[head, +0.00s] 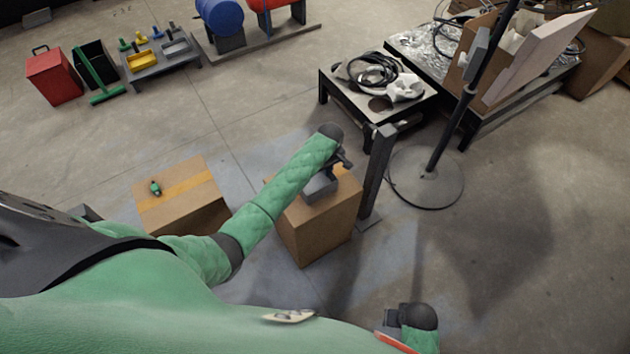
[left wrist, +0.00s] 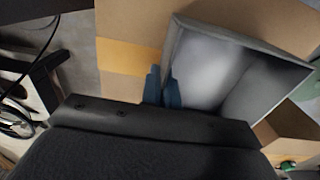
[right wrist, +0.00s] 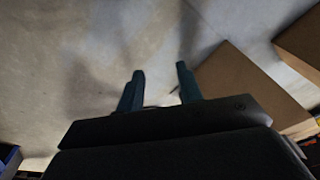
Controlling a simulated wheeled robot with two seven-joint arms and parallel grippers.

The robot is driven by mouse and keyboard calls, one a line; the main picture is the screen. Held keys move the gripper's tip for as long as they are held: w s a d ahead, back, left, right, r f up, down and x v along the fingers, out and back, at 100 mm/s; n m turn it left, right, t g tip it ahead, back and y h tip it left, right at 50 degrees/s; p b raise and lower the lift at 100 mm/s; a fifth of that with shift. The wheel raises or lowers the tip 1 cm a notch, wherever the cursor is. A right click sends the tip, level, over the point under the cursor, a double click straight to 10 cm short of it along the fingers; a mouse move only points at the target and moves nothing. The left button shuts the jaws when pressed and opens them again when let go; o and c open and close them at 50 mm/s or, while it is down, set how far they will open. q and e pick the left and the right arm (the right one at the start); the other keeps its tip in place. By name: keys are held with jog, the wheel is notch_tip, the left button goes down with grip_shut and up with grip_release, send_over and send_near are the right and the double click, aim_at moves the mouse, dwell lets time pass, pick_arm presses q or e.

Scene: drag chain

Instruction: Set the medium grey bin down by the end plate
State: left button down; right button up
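The grey bin (head: 320,187) is at the top of a cardboard box (head: 322,232), partly hidden by my left forearm and hand. In the left wrist view the open-topped bin (left wrist: 225,75) looks empty and tilted in the picture. My left gripper (left wrist: 163,88) has its fingers close together, one on each side of the bin's near wall. I cannot tell whether the bin rests on the box or hangs just above it. A dark upright plate (head: 377,175), perhaps the end plate, stands right beside the box. My right gripper (right wrist: 158,88) is open and empty, low at the front.
Another taped box (head: 183,195) with a small green item stands left. A black table (head: 375,95) with coiled cable and a pole on a round base (head: 426,177) stand right. Bare floor (head: 530,200) lies at the right.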

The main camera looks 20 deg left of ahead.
pick_arm(q)
jog(key=shift+r, duration=0.1)
